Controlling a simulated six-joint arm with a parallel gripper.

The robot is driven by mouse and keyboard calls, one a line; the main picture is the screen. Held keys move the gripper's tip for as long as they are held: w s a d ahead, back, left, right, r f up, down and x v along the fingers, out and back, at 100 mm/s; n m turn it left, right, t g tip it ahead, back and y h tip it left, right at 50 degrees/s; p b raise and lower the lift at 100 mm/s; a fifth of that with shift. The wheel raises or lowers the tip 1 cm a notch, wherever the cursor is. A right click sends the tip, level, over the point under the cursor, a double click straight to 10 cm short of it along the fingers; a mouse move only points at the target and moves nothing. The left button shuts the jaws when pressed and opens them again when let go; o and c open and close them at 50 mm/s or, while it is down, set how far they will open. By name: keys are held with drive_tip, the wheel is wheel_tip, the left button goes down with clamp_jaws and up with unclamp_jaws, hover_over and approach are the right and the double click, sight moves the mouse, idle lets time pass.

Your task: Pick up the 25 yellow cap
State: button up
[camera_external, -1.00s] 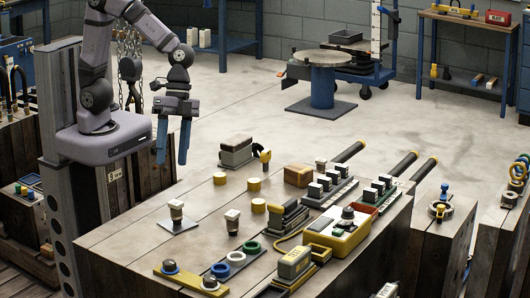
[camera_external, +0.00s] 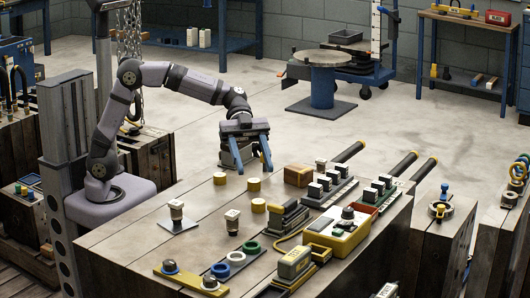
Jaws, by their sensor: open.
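Several small yellow caps stand on the wooden bench (camera_external: 130,243). One yellow cap (camera_external: 254,184) is just below my gripper (camera_external: 252,168) in the picture. Another yellow cap (camera_external: 220,178) is to its left, and a third yellow cap (camera_external: 258,205) is nearer the camera. Any number on the caps is too small to read, so I cannot tell which one is 25. My gripper is open, its blue fingers spread apart and pointing down, with nothing between them. Its height above the bench is hard to judge.
A brown block (camera_external: 298,175) stands to the right of the caps. A yellow control box (camera_external: 338,233) is at right. The bench's near left is bare.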

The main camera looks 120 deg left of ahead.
sight(258, 202)
drive_tip(key=shift+f, duration=1.45)
wheel_tip(258, 202, down, 4)
drive_tip(key=shift+r+b, duration=0.2)
drive_tip(key=shift+b, duration=0.3)
drive_tip(key=shift+f+x, duration=0.2)
drive_tip(key=shift+x, duration=0.8)
drive_tip(key=shift+w+d+f, duration=0.2)
drive_tip(key=shift+w+d, duration=0.1)
drive_tip(key=shift+w, duration=0.1)
drive_tip(key=c, duration=1.1)
